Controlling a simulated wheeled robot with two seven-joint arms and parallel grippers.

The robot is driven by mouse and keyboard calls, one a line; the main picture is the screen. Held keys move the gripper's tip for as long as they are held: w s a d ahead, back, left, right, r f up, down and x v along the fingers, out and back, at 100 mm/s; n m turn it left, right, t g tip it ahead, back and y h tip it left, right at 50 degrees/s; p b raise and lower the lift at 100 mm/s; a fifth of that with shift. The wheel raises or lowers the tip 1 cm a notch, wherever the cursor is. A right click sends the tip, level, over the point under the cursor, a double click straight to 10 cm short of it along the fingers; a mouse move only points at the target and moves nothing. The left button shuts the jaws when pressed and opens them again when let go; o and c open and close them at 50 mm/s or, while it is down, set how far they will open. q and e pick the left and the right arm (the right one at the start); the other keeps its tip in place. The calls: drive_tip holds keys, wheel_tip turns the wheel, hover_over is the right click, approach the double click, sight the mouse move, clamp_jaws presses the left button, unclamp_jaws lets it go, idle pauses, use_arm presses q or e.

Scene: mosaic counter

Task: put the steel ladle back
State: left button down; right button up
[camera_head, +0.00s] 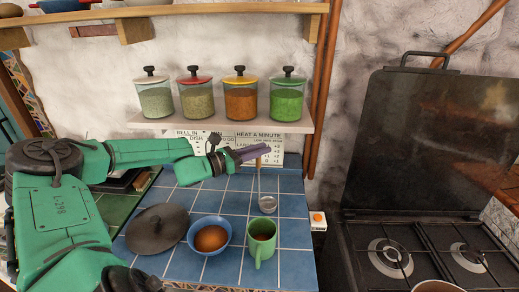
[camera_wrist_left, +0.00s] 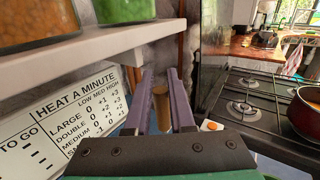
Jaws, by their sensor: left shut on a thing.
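The steel ladle (camera_head: 267,203) hangs upright, bowl down, over the blue tiled counter (camera_head: 290,237). Whether its bowl touches the tiles cannot be told. My left gripper (camera_head: 256,153) reaches in from the left and is shut on the top part of the ladle's handle. In the left wrist view the brown handle end (camera_wrist_left: 162,107) shows between the two purple fingers (camera_wrist_left: 163,100). The ladle's bowl is hidden in that view. My right gripper is not in view.
A shelf (camera_head: 300,127) with several jars is close to the gripper. The stove (camera_head: 425,250) is right.

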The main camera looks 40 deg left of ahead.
use_arm(q)
drive_tip(key=shift+f, duration=0.1)
drive_tip(key=c, duration=0.8)
unclamp_jaws()
drive_tip(key=shift+d, duration=0.1)
drive_tip(key=shift+o, duration=0.2)
drive_tip(key=shift+s, duration=0.15)
drive_tip(key=b+v, duration=0.4)
drive_tip(key=v, duration=0.8)
drive_tip(key=shift+r, duration=0.25)
